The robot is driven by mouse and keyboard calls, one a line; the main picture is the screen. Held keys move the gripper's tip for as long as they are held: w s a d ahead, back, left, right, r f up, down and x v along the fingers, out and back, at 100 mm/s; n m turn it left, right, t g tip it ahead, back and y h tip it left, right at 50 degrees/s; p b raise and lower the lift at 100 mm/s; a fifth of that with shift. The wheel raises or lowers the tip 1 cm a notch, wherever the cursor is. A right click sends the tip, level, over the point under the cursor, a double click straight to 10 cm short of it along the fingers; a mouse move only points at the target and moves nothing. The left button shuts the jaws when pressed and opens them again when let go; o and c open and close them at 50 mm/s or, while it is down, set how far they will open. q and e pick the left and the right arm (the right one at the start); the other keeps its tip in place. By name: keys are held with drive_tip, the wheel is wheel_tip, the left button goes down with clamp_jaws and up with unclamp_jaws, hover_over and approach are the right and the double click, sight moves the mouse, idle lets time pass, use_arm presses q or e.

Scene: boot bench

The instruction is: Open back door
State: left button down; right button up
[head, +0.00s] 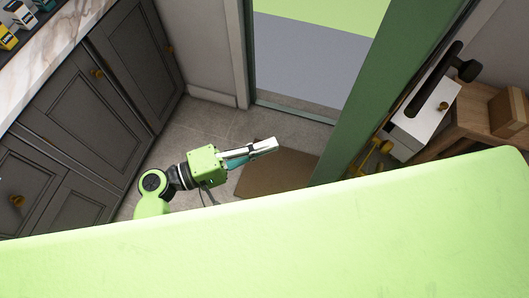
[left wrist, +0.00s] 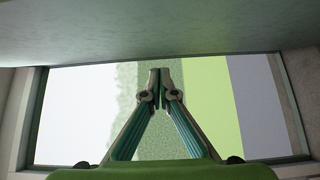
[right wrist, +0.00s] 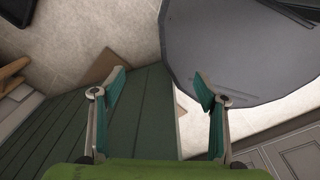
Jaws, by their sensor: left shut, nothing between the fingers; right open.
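The green back door (head: 385,90) stands swung open at an angle, with a brass handle (head: 375,155) near its lower right side. The doorway (head: 310,55) beside it shows grey paving and grass outside. My left gripper (head: 272,146) is shut and empty in front of the doorway, apart from the door. In the left wrist view the left gripper (left wrist: 160,75) points at the opening. My right gripper (right wrist: 162,78) is open and empty in the right wrist view, outside the head view. A dark green planked surface (right wrist: 110,125), apparently the door, lies below its left finger.
Dark grey cabinets (head: 75,120) with brass knobs and a marble counter (head: 55,45) line the left. A brown mat (head: 270,180) lies on the tiled floor. A wooden bench (head: 465,120) and a white slotted object (head: 425,120) stand right of the door.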

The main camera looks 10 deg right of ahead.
use_arm(q)
drive_tip(key=s+a+b, duration=0.3)
drive_tip(key=s+a, duration=0.1)
drive_tip(key=a, duration=0.5)
drive_tip(key=a+f+n+t+y, duration=0.15)
drive_tip(key=a+f+y, duration=0.35)
drive_tip(key=f, duration=1.3)
drive_tip(key=a+f+n+y, duration=0.2)
drive_tip(key=a+f+y, duration=0.25)
drive_tip(key=f, duration=1.25)
drive_tip(key=s+a+f+m+g+y, duration=0.2)
drive_tip(key=s+a+f+m+y, duration=0.2)
drive_tip(key=s+f, duration=0.7)
drive_tip(key=s+a+f+m+g+y, duration=0.2)
drive_tip(key=s+a+f+m+y, duration=0.2)
drive_tip(key=s+a+f, duration=0.3)
drive_tip(key=s+f, duration=0.4)
drive_tip(key=s, duration=0.1)
drive_tip(key=shift+s+a, duration=0.15)
drive_tip(key=shift+s, duration=0.25)
use_arm(e)
wheel_tip(320, 180, down, 4)
drive_tip(key=shift+a+r, duration=0.15)
